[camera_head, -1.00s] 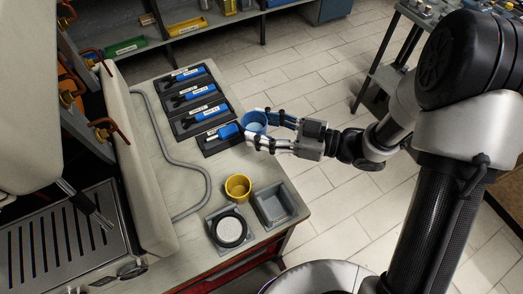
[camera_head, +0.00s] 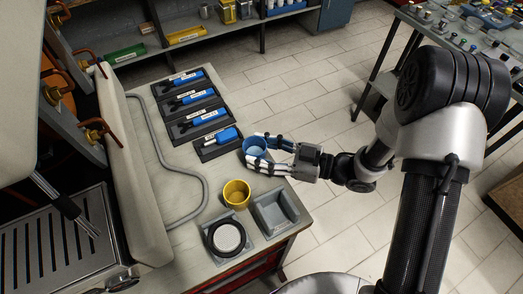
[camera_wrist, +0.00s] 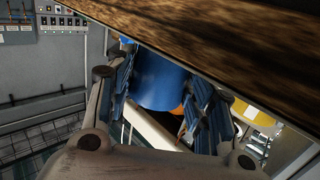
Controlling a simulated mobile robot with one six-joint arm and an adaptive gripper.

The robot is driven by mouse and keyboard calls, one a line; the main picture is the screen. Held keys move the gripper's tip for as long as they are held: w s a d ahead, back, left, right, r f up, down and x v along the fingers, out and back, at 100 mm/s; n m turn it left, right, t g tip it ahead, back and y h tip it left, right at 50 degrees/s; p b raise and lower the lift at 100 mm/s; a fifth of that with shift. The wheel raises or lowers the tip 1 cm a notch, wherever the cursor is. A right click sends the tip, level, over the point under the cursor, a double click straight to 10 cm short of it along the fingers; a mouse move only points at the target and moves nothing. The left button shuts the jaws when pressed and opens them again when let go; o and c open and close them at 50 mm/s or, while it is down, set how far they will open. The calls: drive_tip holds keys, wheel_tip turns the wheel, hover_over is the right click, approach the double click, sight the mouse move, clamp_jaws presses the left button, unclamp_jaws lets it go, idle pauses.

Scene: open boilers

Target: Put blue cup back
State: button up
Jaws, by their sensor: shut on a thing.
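The blue cup (camera_head: 254,147) is between the fingers of my gripper (camera_head: 264,150), which is shut on it. The cup is upright or nearly so, near the right edge of the grey worktop, beyond the yellow cup. In the wrist view the blue cup (camera_wrist: 160,80) fills the space between the two fingers (camera_wrist: 162,100); its upper part is cut off by a brown surface. An empty square grey tray (camera_head: 276,213) is at the worktop's front right corner. To its left, a second square holder (camera_head: 228,258) bears a round black-rimmed piece. I cannot tell whether the cup touches the worktop.
A yellow cup (camera_head: 236,194) stands just behind the two square holders. Several blue-handled tools lie in black trays (camera_head: 185,128) at the back. A grey hose (camera_head: 186,215) and a padded machine edge (camera_head: 130,180) bound the left. Floor is open to the right.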

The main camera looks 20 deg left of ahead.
drive_tip(key=o, duration=1.1)
drive_tip(key=shift+f, duration=0.1)
drive_tip(key=shift+o, duration=0.2)
